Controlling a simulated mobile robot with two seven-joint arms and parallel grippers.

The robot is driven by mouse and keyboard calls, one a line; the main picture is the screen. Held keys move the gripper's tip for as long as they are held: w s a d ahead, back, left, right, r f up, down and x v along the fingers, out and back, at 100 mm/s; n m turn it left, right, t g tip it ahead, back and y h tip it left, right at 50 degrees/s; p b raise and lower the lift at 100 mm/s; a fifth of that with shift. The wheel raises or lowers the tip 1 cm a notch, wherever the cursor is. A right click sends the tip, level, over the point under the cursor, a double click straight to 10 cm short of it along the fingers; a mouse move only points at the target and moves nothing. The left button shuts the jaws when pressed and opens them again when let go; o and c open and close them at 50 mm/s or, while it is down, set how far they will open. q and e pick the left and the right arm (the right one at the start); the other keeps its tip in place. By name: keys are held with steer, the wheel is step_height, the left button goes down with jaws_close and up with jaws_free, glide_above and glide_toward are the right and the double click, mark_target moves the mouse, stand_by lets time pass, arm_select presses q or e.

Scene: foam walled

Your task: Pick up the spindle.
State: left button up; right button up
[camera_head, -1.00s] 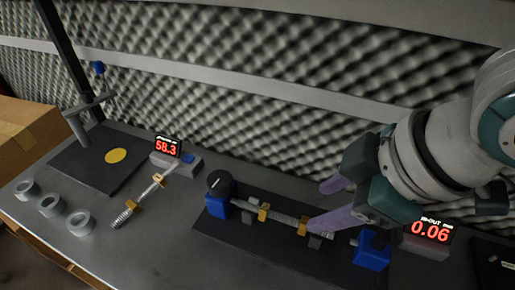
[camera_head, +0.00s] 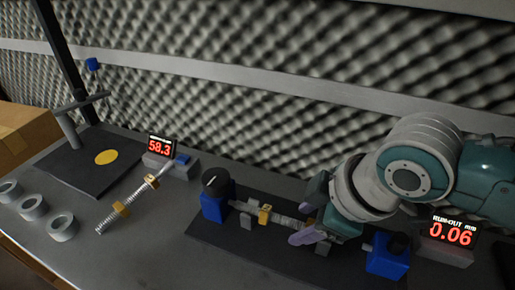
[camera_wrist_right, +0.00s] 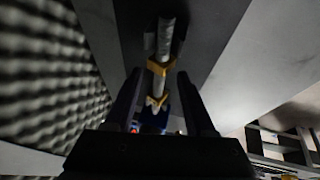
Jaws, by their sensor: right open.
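A grey threaded spindle (camera_head: 283,220) with a gold collar (camera_head: 265,214) lies across a fixture between two blue blocks (camera_head: 214,207) on a dark plate. My right gripper (camera_head: 311,212) is at the right part of this spindle, with its fingers open. In the right wrist view the spindle (camera_wrist_right: 166,40) with its gold collars (camera_wrist_right: 160,68) runs between the two dark fingers. No grip on it shows. A second, similar rod with gold collars (camera_head: 121,208) lies to the left, its far end at a small display unit. My left gripper is not in view.
The run-out display (camera_head: 452,231) reads 0.06 at the right. The other display (camera_head: 160,146) reads 58.3. Several grey rings (camera_head: 62,227) lie at the left. A stand with a dark base (camera_head: 75,168) and a cardboard box (camera_head: 22,132) are further left. A foam wall closes the back.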

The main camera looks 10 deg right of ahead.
steer(key=shift+w+a+f, duration=0.15)
steer(key=shift+w+f, duration=0.05)
steer(key=shift+f, duration=0.3)
jaws_close()
stand_by(1.1)
